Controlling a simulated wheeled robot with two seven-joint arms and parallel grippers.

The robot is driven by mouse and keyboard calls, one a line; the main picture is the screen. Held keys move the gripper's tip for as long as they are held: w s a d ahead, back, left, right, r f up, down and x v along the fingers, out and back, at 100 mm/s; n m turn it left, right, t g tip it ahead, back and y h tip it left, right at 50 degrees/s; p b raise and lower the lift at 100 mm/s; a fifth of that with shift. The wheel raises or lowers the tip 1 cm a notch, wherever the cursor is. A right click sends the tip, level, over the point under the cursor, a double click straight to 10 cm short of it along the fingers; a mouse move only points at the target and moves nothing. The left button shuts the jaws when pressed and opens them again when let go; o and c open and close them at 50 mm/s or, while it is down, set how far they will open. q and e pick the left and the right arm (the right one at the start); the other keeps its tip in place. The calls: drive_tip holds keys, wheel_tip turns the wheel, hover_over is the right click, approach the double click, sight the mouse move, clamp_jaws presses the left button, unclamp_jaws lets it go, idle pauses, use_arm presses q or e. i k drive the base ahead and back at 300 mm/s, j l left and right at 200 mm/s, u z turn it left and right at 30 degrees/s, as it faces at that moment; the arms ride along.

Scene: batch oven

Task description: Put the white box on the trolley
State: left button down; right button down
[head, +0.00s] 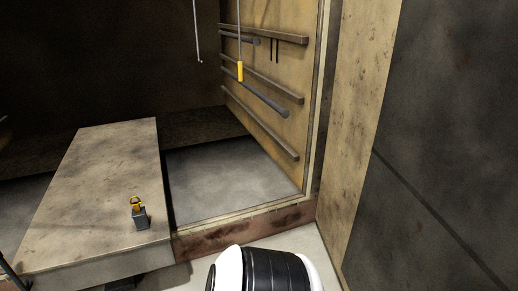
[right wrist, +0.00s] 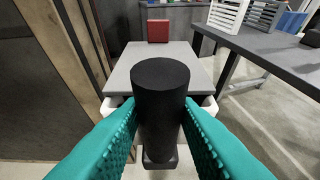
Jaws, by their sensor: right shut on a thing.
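In the right wrist view my right gripper (right wrist: 160,125) has teal ridged fingers shut on a thick black cylinder (right wrist: 160,85), which stands up between them. Behind the cylinder lies a flat grey top (right wrist: 135,72) with pale rounded corners, which looks like the trolley. I cannot tell whether the cylinder is part of it. A white slatted box (right wrist: 228,14) stands at the upper right on a dark grey table (right wrist: 270,48), apart from the grey top and cut by the picture edge. My left gripper does not show.
A red box (right wrist: 158,31) is at the grey top's far end. A grey slatted box (right wrist: 264,15) is beside the white one. The head view shows a stained slab (head: 105,165) bearing a grey block with a yellow loop (head: 139,215), and a hanging yellow handle (head: 240,71) before a railed wall.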

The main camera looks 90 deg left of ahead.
sight(113, 222)
drive_tip(key=k+j+u, duration=0.15)
drive_tip(key=u, duration=0.25)
drive_tip(key=k+j+u, duration=0.2)
drive_tip(key=u, duration=0.2)
drive_tip(key=k+j+u, duration=0.1)
drive_tip(key=j+u, duration=0.3)
drive_tip(key=k+j+u, duration=0.1)
drive_tip(key=u, duration=0.3)
drive_tip(key=j+u, duration=0.25)
drive_tip(key=j, duration=0.4)
drive_tip(key=j+u, duration=0.25)
drive_tip(key=j, duration=0.4)
drive_tip(key=j+u, duration=0.2)
drive_tip(key=j, duration=0.45)
drive_tip(key=i+j+u, duration=0.25)
drive_tip(key=j, duration=0.95)
drive_tip(key=i+j, duration=0.15)
drive_tip(key=j, duration=1.05)
